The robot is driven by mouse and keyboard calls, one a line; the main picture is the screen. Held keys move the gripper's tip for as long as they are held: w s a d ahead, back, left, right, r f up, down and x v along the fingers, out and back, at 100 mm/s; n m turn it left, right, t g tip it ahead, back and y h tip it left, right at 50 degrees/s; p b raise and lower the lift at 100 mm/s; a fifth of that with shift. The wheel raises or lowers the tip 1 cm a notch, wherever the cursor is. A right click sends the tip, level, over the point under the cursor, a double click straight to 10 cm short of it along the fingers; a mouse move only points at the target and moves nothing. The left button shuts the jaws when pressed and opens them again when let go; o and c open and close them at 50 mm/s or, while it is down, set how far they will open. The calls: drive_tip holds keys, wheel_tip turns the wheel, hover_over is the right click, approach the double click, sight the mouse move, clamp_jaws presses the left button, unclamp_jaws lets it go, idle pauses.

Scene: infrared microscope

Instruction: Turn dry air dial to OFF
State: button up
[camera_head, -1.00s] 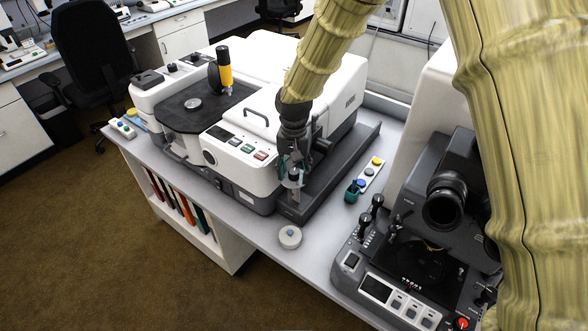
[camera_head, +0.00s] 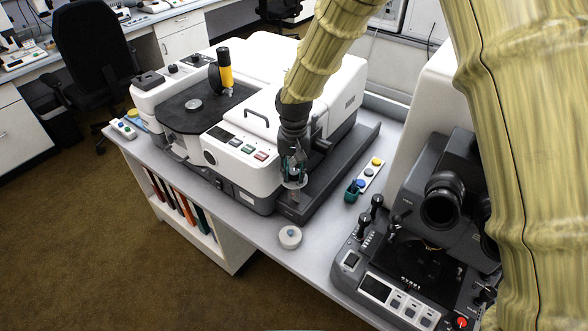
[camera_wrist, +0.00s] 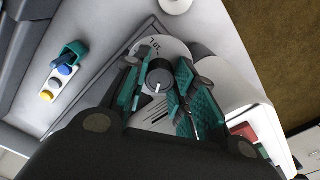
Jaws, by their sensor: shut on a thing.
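The dry air dial is a dark round knob (camera_wrist: 159,74) with a white pointer mark, on a round pale plate (camera_wrist: 150,47) with printed marks and lettering too small to read surely. In the wrist view the white mark points toward the lower edge of the picture. My gripper (camera_wrist: 158,84) has its teal fingers on both sides of the knob, shut on it. In the head view my gripper (camera_head: 293,176) points down at the microscope's front right corner, and the knob is mostly hidden by the fingers.
The white microscope (camera_head: 220,157) stands left of my gripper. A small white round object (camera_head: 290,237) sits on the bench in front. A strip with coloured caps (camera_head: 370,175) lies to the right, beside a second dark instrument (camera_head: 440,215). Clear bench lies between them.

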drive_tip(key=n+p, duration=0.1)
drive_tip(key=n, duration=0.3)
drive_tip(key=n+p, duration=0.1)
drive_tip(key=n, duration=0.4)
drive_tip(key=shift+s, duration=0.1)
drive_tip(key=n+p, duration=0.1)
drive_tip(key=n, duration=0.3)
drive_tip(key=shift+f+n, duration=0.1)
drive_tip(key=shift+n, duration=0.2)
drive_tip(key=n+p, duration=0.1)
drive_tip(key=n, duration=0.3)
drive_tip(key=shift+n, duration=0.3)
drive_tip(key=o, duration=1)
drive_tip(key=shift+o, duration=0.2)
